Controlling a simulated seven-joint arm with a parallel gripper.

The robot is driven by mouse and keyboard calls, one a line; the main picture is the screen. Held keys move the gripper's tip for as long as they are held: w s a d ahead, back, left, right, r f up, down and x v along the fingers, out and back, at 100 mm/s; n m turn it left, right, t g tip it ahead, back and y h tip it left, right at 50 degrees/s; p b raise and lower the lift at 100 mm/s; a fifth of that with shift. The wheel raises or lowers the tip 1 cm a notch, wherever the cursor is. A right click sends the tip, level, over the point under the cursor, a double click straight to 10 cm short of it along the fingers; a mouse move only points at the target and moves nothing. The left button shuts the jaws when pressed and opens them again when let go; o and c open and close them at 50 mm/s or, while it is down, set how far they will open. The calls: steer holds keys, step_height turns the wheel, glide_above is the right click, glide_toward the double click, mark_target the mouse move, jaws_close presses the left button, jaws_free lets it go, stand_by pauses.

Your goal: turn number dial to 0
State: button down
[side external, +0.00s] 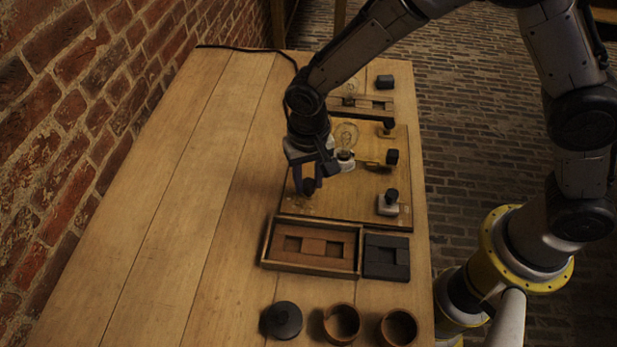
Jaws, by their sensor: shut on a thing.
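My gripper (308,183) is over the left part of a wooden board (345,210), pointing down. Its fingers are shut on a small dark round knob (308,186) low over the board, which appears to be the number dial. The fingers partly hide the knob, and no numbers or pointer can be read at this size. A clear glass bulb (346,136) stands in a pale socket just right of my gripper.
Black knobs stand along the board's right side, one on a brass piece (374,163) and one on a pale block (388,206). A wooden tray (267,262), a dark block (386,256), a dark lidded jar (284,320) and two open round cups (342,323) lie nearer. The table's left side is clear.

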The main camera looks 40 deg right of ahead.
steer(key=shift+n, duration=0.3)
steer(key=n, duration=0.5)
steer(key=shift+n, duration=0.4)
steer(key=n, duration=0.5)
steer(key=shift+r, duration=0.1)
steer(key=n, duration=0.6)
steer(key=shift+n, duration=0.4)
steer(key=n, duration=0.5)
steer(key=shift+n, duration=0.3)
steer(key=c, duration=0.5)
jaws_free()
